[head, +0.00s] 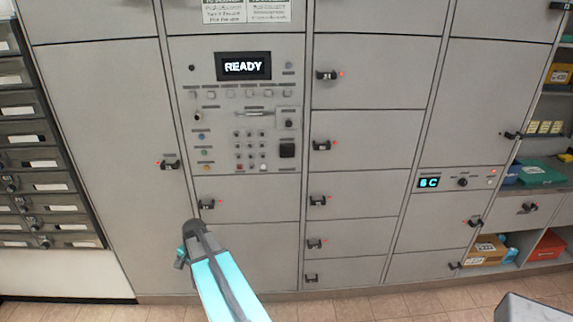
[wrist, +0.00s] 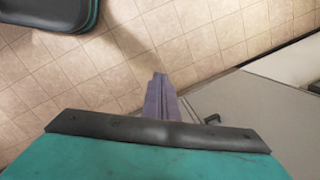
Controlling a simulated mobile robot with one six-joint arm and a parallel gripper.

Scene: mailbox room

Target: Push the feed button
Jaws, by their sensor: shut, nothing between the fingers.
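The grey control panel (head: 243,115) is set in the locker wall, left of centre in the head view, with a display (head: 244,66) reading READY. It has a row of small square buttons (head: 235,94), a keypad (head: 250,144) and coloured buttons (head: 204,152) at its left. The labels are too small to read, so I cannot tell which button is the feed button. My gripper (wrist: 161,76) is shut and empty in the wrist view, apart from everything. My arm reaches up below the panel in the head view; the fingers are not clear there. The panel is not in the wrist view.
Locker doors with small black latches (head: 320,145) surround the panel. Small mailboxes (head: 30,140) stand at the left, and shelves with boxes (head: 485,250) at the right. A second small display (head: 429,183) is on the right. Tiled floor (head: 350,305) lies in front.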

